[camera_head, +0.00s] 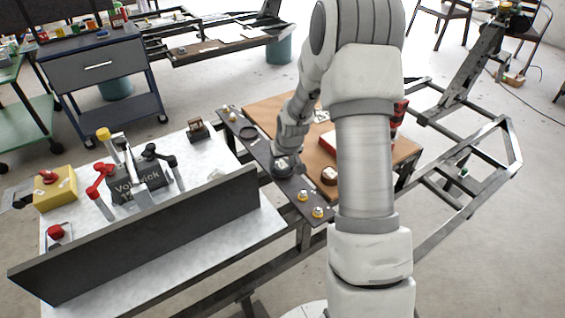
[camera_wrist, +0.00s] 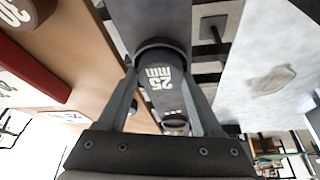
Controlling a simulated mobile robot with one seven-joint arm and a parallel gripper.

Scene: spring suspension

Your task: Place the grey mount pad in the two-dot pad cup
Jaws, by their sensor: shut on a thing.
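A dark grey round pad marked "25 mm" (camera_wrist: 162,78) is between the two fingers of my gripper (camera_wrist: 163,98), in the wrist view. A dark curved rim (camera_wrist: 158,43) shows at the pad's far side. I cannot tell whether the pad sits inside that rim or just above it. In the head view my gripper (camera_head: 284,160) is low over a dark strip, at a dark round shape (camera_head: 282,169). A dark ring-shaped cup (camera_head: 248,133) lies further up the strip. Dots on the cups are too small to make out.
The dark strip (camera_head: 234,121) runs beside a brown board (camera_head: 262,108). Two brass-coloured pieces (camera_head: 303,195) (camera_head: 318,212) stand at its near end. A brown round block with a pale top (camera_head: 329,176) is to the right. An upright dark panel (camera_head: 150,235) edges the left table.

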